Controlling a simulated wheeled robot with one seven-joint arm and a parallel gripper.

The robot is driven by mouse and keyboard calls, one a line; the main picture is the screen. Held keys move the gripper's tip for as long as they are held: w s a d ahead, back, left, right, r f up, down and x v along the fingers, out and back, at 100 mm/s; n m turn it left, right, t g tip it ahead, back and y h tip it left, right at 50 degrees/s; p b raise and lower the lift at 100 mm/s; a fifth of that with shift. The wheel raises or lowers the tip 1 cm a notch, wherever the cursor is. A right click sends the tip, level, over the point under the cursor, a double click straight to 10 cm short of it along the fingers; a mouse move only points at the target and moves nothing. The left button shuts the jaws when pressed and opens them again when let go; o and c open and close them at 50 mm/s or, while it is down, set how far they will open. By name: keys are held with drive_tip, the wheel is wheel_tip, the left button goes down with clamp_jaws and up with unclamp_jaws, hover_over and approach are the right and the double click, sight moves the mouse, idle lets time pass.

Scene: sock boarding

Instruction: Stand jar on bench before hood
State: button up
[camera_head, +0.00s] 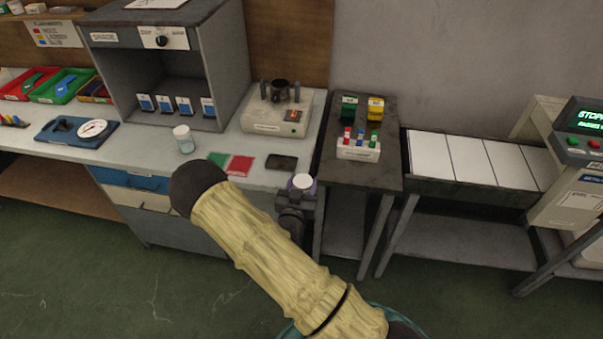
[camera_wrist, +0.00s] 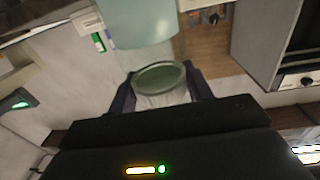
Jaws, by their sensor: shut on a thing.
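My gripper (camera_head: 301,191) is shut on a jar with a white top (camera_head: 303,181), held upright or nearly so near the bench's right front corner. The grey hood (camera_head: 222,62) stands on the bench (camera_head: 128,152), left of my gripper. Another white-capped jar (camera_head: 184,140) stands on the bench just before the hood's opening.
Several blue-and-white cards (camera_head: 182,104) stand inside the hood. A blue board with a dial (camera_head: 92,129) is left. Bare bench shows around the standing jar.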

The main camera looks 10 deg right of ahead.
drive_tip(key=s+d+f+n+t+y, duration=0.1)
drive_tip(key=s+f+n+y, duration=0.4)
drive_tip(key=f, duration=0.7)
drive_tip(key=s+y, duration=0.2)
drive_tip(key=s, duration=0.1)
drive_tip(key=shift+d+f+t+y, duration=0.2)
drive_tip(key=shift+f+t+y, duration=0.05)
drive_tip(key=shift+t+y, duration=0.05)
